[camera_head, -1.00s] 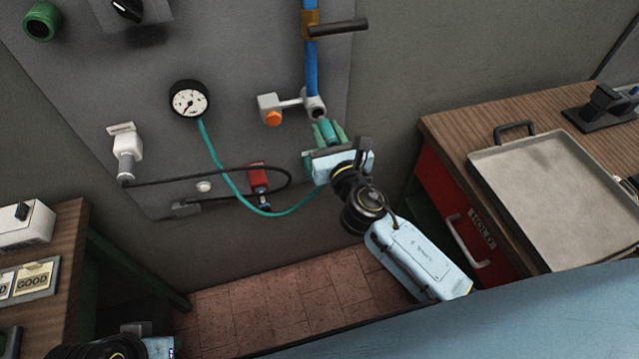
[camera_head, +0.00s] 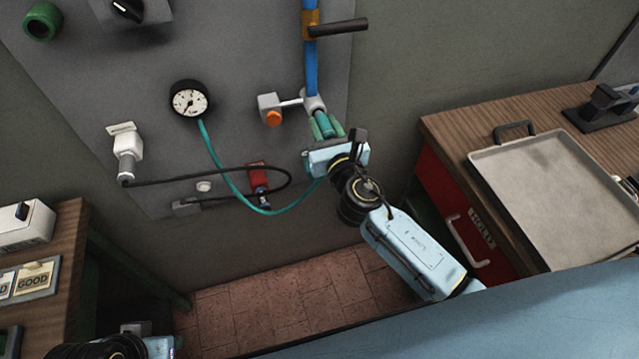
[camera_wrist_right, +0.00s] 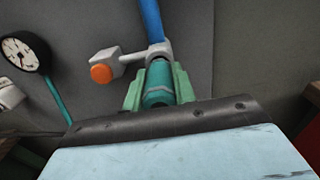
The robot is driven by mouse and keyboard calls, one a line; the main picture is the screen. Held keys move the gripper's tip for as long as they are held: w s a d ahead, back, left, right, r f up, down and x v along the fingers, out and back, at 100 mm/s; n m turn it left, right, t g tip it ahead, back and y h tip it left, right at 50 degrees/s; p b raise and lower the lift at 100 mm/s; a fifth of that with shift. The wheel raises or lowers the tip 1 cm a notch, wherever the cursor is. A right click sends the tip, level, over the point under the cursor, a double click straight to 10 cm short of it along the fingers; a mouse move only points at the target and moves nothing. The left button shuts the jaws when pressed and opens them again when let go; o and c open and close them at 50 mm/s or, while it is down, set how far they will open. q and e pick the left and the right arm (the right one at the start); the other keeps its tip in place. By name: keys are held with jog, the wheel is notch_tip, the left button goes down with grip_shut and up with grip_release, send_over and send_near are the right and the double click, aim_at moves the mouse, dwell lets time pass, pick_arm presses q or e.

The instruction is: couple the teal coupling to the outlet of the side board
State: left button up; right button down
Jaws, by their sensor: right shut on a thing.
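The teal coupling (camera_head: 324,124) is held between the green fingers of my right gripper (camera_head: 326,128). It also shows in the right wrist view (camera_wrist_right: 159,82), with the same gripper's fingers (camera_wrist_right: 159,90) closed on either side. The coupling's upper end meets the grey outlet (camera_head: 314,104) at the foot of the blue pipe; in the right wrist view the outlet (camera_wrist_right: 157,50) sits right at its top. Whether it is locked on cannot be told. A teal hose (camera_head: 213,158) runs from the gauge towards the gripper. My left gripper is not clearly in view; only part of the left arm shows at the bottom left.
The side board (camera_head: 230,60) carries a gauge (camera_head: 190,99), an orange-tipped fitting (camera_head: 273,117), a red connector (camera_head: 258,176) and a pipe lever (camera_head: 338,27). A bench with a metal tray (camera_head: 480,165) stands at right. A wooden bench (camera_head: 62,240) stands at left.

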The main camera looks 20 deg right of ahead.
jog(key=shift+w+r, duration=0.1)
jog(key=shift+w, duration=0.45)
jog(key=c, duration=1.1)
grip_release()
jog(key=shift+w, duration=0.1)
jog(key=shift+o, duration=0.2)
